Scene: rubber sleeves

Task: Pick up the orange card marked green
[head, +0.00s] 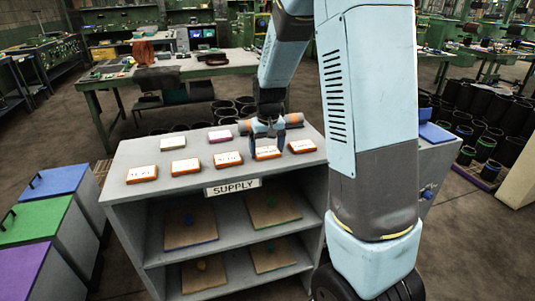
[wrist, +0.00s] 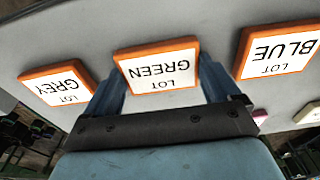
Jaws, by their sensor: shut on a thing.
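The orange-rimmed card marked GREEN (wrist: 158,71) shows upside down in the wrist view, between the two blue fingers of my gripper (wrist: 161,80). The fingers are shut on its two sides. In the head view my gripper (head: 268,140) reaches down over this card (head: 268,153) on the grey shelf top. I cannot tell whether the card touches the surface or is slightly raised. An orange card marked GREY (wrist: 60,84) lies to the left in the wrist view, and one marked BLUE (wrist: 278,53) lies to the right, both apart from the fingers.
The SUPPLY shelf (head: 233,187) carries more orange cards (head: 142,174) in the front row. A pale card (head: 174,142) and a pink-edged card (head: 220,136) lie behind. Blue, green and purple lidded bins (head: 40,220) stand at left. A green workbench (head: 110,80) is behind.

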